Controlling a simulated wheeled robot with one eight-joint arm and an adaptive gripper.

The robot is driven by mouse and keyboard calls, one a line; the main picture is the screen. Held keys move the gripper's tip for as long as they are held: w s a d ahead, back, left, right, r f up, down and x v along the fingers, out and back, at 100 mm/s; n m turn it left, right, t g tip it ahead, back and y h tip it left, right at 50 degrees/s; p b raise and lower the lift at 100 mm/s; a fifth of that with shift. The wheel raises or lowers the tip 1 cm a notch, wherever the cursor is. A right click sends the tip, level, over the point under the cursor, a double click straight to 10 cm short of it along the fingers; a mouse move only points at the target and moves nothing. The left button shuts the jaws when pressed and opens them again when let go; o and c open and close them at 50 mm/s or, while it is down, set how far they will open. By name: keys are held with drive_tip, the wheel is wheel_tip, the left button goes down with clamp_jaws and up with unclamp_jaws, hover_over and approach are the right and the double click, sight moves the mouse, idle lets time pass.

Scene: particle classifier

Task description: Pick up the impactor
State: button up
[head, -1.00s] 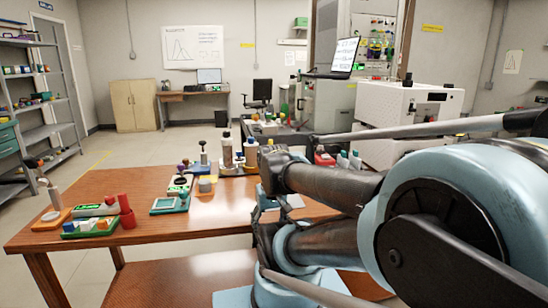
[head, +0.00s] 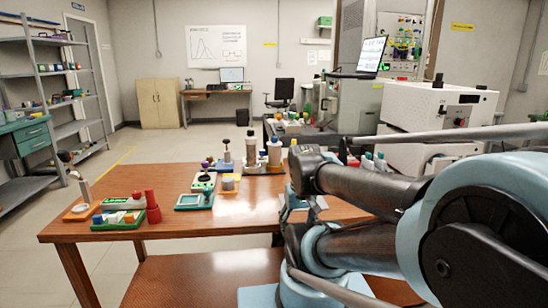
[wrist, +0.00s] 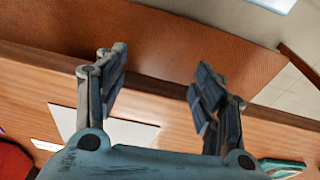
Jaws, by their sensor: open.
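I cannot tell for certain which item is the impactor. Small instruments stand on the brown wooden table (head: 150,190). A grey post with a dark knob (head: 227,152) stands near its back, beside a brown bottle with a grey cap (head: 250,148). A teal device with a pale screen (head: 193,200) lies in front of them. My gripper (wrist: 157,75) is open and empty in the wrist view, its two fingers apart over the table's edge. In the head view my arm hides most of it at the table's right part.
A green tray of small blocks (head: 118,220) and a red cylinder (head: 153,207) stand at the table's left. In the wrist view a white sheet (wrist: 120,130) lies below the fingers, and a teal-edged item (wrist: 283,166) is at lower right. The table's front middle is clear.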

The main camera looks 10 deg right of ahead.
drive_tip(key=o, duration=0.4)
drive_tip(key=shift+r, duration=0.1)
drive_tip(key=shift+w+r, duration=0.25)
drive_tip(key=shift+r, duration=0.9)
wheel_tip(320, 180, up, 22)
drive_tip(key=n+t+y, duration=0.2)
drive_tip(key=n, duration=0.3)
hover_over(274, 149)
drive_tip(key=s+d, duration=0.2)
drive_tip(key=d, duration=0.2)
drive_tip(key=x, duration=1.6)
drive_tip(key=shift+s+a+f, duration=0.3)
drive_tip(key=shift+a+f, duration=0.05)
